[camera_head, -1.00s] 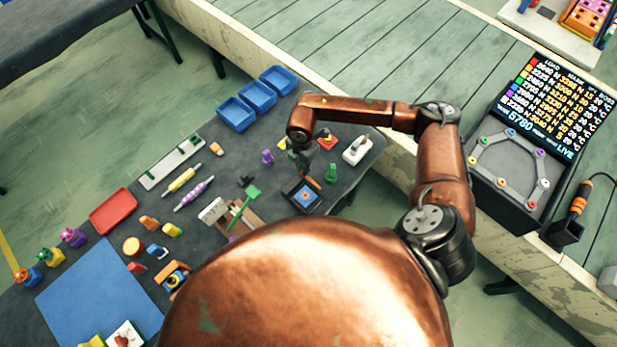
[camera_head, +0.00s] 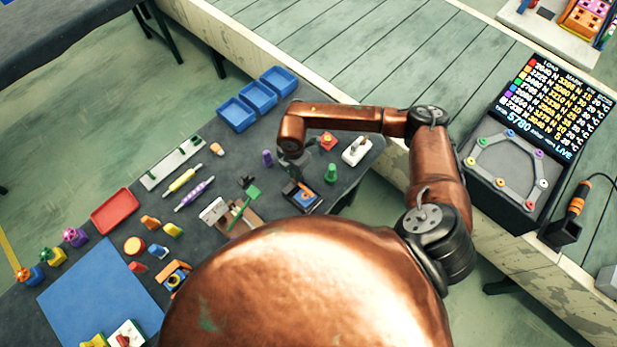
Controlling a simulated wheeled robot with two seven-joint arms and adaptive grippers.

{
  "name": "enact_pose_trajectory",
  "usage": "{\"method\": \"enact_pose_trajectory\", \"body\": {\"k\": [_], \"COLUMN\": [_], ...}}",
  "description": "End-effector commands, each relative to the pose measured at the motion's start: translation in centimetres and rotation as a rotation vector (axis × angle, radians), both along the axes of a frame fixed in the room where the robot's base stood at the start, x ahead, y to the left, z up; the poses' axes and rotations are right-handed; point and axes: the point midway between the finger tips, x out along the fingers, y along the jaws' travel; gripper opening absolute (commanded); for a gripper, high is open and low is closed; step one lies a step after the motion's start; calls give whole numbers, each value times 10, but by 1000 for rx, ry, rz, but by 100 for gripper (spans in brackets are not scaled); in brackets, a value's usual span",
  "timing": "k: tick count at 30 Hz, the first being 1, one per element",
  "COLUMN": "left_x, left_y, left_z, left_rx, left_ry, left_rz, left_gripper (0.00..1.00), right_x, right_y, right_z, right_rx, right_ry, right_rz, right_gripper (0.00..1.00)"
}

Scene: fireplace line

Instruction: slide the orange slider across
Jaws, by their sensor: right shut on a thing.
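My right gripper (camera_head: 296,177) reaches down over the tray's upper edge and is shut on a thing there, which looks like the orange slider. The fingers and wrist hide part of the tray and the contact itself. My left gripper is not in view.
A wooden holder with a green bar (camera_head: 238,215) is left of the tray. Blue bins (camera_head: 237,114) stand behind.

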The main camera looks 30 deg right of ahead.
Motion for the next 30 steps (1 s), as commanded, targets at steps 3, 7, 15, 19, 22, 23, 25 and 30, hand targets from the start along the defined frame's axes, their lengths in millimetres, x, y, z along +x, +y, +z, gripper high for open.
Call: {"method": "enact_pose_trajectory", "body": {"k": [3, 7, 15, 19, 22, 23, 25, 30], "left_x": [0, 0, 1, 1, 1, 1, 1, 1], "left_y": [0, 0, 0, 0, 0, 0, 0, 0], "left_z": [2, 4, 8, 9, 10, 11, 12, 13], "left_rx": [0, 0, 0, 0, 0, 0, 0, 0], "left_ry": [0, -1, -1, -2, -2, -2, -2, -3], "left_rz": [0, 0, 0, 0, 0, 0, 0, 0], "left_gripper": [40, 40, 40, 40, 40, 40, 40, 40], "right_x": [-3, -6, -11, -14, -16, -17, -19, -21], "right_y": [9, 17, 34, 42, 48, 50, 55, 63], "right_z": [1, 1, 1, 1, 1, 1, 1, 1], "right_rx": [1, 3, 1, 2, 2, 2, 3, 2], "right_ry": [-1, -1, -1, 0, 0, 0, -1, -2], "right_rz": [2, 2, 2, 2, 1, 1, 2, 1], "right_gripper": [0, 0, 0, 0, 0, 0, 0, 10]}}
